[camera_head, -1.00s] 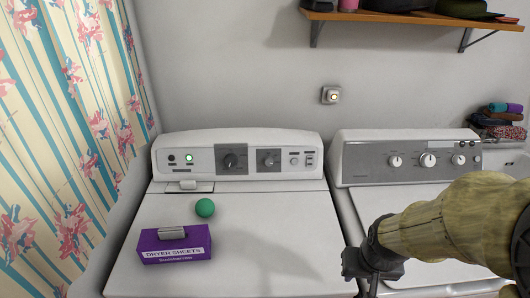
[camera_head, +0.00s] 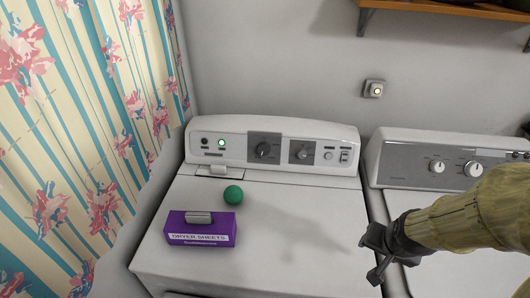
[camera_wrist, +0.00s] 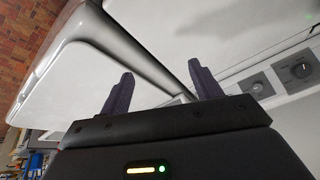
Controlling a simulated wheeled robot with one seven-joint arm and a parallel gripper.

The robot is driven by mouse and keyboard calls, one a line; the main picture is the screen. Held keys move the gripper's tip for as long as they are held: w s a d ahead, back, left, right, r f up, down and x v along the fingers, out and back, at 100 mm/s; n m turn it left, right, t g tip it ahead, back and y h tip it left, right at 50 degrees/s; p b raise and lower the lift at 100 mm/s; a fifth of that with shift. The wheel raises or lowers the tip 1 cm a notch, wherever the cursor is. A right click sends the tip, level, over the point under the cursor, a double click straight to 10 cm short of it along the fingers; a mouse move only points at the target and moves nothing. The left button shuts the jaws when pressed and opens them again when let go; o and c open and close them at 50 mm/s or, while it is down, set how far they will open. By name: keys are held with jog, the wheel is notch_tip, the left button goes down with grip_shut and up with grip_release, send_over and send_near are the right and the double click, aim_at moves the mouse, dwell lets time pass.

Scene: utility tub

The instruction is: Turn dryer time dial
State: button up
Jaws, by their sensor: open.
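The left white machine (camera_head: 318,182) has a raised back panel with a lit green lamp and two dark dials on dark square plates, a left dial (camera_head: 263,151) and a right dial (camera_head: 302,152). I cannot read which one sets time. Both dials also show at the right of the wrist view, one large (camera_wrist: 302,70) and one smaller (camera_wrist: 260,88). My gripper (camera_head: 369,259) is open and empty, in front of and right of the dials, well apart from them, above the machine's right edge. Its spread fingers show in the wrist view (camera_wrist: 163,90).
A purple dryer sheets box (camera_head: 201,238) and a green ball (camera_head: 233,195) lie on the left machine's top. A second white machine (camera_head: 385,193) with its own dials stands at the right. A floral curtain (camera_head: 85,120) hangs left. A shelf (camera_head: 450,8) is above.

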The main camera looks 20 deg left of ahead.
jog(key=w+a+f+m+t+y, duration=0.1)
jog(key=w+a+m+t+y, duration=0.15)
jog(key=w+a, duration=0.45)
jog(key=m+t+y+p, duration=0.3)
jog(key=m+t+y, duration=0.25)
jog(key=m, duration=0.85)
send_near(264, 151)
jog(key=shift+h, duration=0.3)
jog(key=shift+p+x, duration=2.15)
jog(key=shift+x, duration=2.4)
jog(key=shift+a+r, duration=0.1)
jog(key=shift+a, duration=0.05)
jog(key=shift+c, duration=0.2)
jog(key=c, duration=0.9)
